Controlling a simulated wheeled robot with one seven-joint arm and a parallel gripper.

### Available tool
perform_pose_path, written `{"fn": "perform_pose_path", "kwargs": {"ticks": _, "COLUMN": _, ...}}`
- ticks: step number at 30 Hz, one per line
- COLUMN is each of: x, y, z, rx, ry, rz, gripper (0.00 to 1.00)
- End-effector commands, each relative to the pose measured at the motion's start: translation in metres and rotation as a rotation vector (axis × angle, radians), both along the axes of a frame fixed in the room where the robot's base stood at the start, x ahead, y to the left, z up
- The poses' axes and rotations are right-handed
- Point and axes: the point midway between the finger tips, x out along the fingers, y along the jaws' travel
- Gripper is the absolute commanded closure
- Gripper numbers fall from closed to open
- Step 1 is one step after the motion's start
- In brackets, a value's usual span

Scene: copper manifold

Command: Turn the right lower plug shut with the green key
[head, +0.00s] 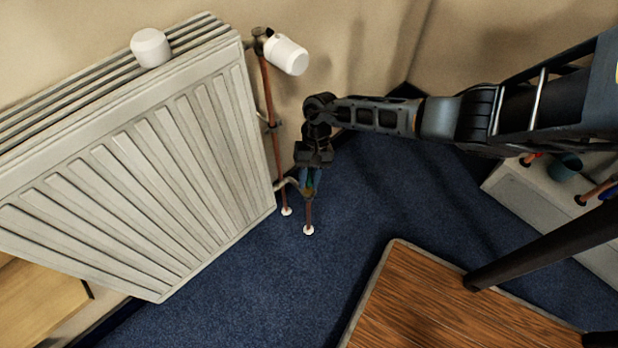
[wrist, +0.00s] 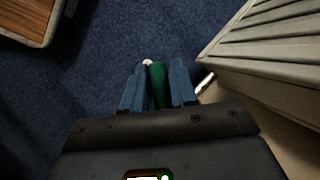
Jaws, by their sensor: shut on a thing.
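My gripper (head: 310,178) points down at the lower right corner of the radiator, above the short copper pipe (head: 308,215). In the wrist view my gripper (wrist: 160,80) has its two blue fingers shut on the green key (wrist: 157,84). Only a little of the key's green shows between the fingers in the head view (head: 310,182). A brass-coloured fitting (head: 308,192) sits right below the fingertips, where a short pipe joins the radiator. The plug itself is hidden by the fingers and key, so I cannot tell whether the key is seated on it.
The white radiator (head: 140,185) stands close on the left, with a tall copper pipe (head: 271,130) beside it. A white valve head (head: 286,54) is above. A wooden-topped table (head: 440,305) stands at lower right. Blue carpet (head: 350,220) lies open between.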

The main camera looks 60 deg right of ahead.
Motion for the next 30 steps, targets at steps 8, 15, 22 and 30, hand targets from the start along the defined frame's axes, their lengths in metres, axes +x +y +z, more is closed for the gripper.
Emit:
{"fn": "perform_pose_path", "kwargs": {"ticks": 8, "x": 0.0004, "y": 0.0001, "z": -0.0014, "rx": -0.001, "ry": 0.0, "rz": 0.001, "gripper": 1.0}}
{"fn": "perform_pose_path", "kwargs": {"ticks": 15, "x": 0.0004, "y": 0.0001, "z": -0.0017, "rx": 0.0, "ry": 0.0, "rz": 0.0, "gripper": 1.0}}
{"fn": "perform_pose_path", "kwargs": {"ticks": 22, "x": 0.0003, "y": 0.0001, "z": -0.003, "rx": 0.0, "ry": 0.0, "rz": 0.0, "gripper": 1.0}}
{"fn": "perform_pose_path", "kwargs": {"ticks": 30, "x": 0.0002, "y": -0.0001, "z": -0.0066, "rx": -0.001, "ry": 0.001, "rz": 0.0, "gripper": 1.0}}
